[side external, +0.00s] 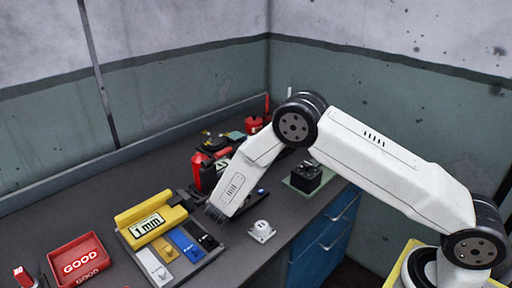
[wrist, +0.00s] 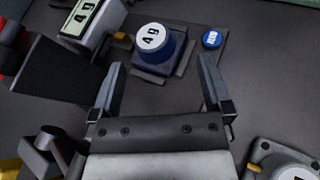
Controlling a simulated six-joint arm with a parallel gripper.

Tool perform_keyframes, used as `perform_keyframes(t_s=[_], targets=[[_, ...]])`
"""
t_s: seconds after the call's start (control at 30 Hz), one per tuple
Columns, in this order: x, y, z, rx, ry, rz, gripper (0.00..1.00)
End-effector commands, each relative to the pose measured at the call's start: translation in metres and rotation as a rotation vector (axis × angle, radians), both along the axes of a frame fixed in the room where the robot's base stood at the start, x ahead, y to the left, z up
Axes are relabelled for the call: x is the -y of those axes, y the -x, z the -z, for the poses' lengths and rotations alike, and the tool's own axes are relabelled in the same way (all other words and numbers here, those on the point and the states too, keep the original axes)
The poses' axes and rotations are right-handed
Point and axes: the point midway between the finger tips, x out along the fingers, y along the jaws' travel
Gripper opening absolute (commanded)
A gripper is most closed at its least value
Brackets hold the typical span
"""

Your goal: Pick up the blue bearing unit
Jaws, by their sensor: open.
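The blue bearing unit (wrist: 151,50), a dark blue block with a round white-topped cap marked "4g", sits on a dark flat plate ahead of my gripper in the wrist view. My gripper (wrist: 160,65) is open and empty. Its two fingers point toward the unit and are spread to either side of its near edge. Whether they reach down around it I cannot tell. In the side view my gripper (side external: 216,212) is low over the bench, and the blue unit is hidden behind my arm.
A digital display (wrist: 88,18) and a blue button (wrist: 212,40) flank the unit. A white unit (side external: 261,231) stands on the bench right of my gripper. A tray with a yellow "1mm" gauge (side external: 148,222) and a red "GOOD" bin (side external: 80,262) lie left. A dark block (side external: 306,177) stands behind.

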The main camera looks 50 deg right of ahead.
Motion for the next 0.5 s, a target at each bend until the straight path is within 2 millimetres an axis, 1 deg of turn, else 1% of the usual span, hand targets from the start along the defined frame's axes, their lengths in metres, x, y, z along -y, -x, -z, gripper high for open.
perform_keyframes(t_s=[0.13, 0.23, 0.5], targets=[[0.001, -0.001, 0.001, 0.0, 0.0, 0.0, 1.0], [0.006, -0.003, 0.003, -0.001, -0.001, 0.002, 1.0], [0.031, -0.016, 0.014, 0.0, 0.0, 0.002, 1.0]])
